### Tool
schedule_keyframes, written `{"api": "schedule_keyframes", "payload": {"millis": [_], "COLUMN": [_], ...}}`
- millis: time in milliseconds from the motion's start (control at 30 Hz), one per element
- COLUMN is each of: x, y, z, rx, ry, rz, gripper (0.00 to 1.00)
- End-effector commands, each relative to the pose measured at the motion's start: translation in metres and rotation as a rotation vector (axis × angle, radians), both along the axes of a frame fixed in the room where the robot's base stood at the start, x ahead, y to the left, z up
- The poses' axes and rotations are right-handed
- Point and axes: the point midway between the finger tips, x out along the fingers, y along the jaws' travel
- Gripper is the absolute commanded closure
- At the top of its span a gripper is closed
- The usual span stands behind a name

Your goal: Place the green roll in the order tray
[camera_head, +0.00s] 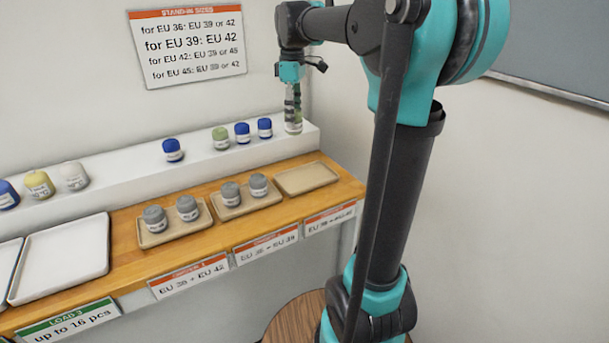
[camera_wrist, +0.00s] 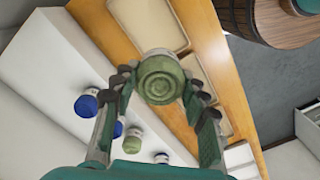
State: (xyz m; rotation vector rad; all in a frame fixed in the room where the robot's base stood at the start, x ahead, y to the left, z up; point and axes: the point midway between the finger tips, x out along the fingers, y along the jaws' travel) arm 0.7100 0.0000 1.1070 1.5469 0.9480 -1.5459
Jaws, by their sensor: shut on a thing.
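My gripper (camera_head: 292,100) is at the right end of the white shelf, shut on a green roll (camera_wrist: 159,79). In the wrist view the roll's round green top sits between the two fingers (camera_wrist: 160,90). In the head view the fingers cover most of the roll, and its pale lower part (camera_head: 294,127) shows. I cannot tell whether it touches the shelf. Three tan trays stand on the wooden counter below: the right one (camera_head: 307,179) is empty, while the middle one (camera_head: 230,212) and left one (camera_head: 160,241) each hold two grey rolls. I cannot tell which is the order tray.
Another green roll (camera_head: 221,138) and several blue rolls (camera_head: 173,151) stand on the white shelf (camera_head: 120,184). Yellow (camera_head: 39,184) and white (camera_head: 73,175) rolls stand further left. A white tray (camera_head: 62,262) lies empty at left. A stand-in sizes sign (camera_head: 188,45) hangs above.

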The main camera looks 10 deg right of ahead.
Motion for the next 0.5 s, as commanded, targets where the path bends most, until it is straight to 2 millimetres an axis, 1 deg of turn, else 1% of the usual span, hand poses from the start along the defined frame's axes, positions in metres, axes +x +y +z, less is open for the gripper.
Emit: {"api": "schedule_keyframes", "payload": {"millis": [33, 100, 300, 400, 500], "x": [0.000, 0.000, 0.000, 0.000, 0.000], "y": [0.000, 0.000, 0.000, 0.000, 0.000], "z": [-0.012, -0.030, -0.079, -0.102, -0.122], "rx": [0.000, 0.000, 0.000, 0.000, 0.000], "ry": [0.000, 0.000, 0.000, 0.000, 0.000], "rz": [0.000, 0.000, -0.001, -0.001, -0.001], "gripper": [0.85, 0.85, 0.85, 0.85, 0.85]}}
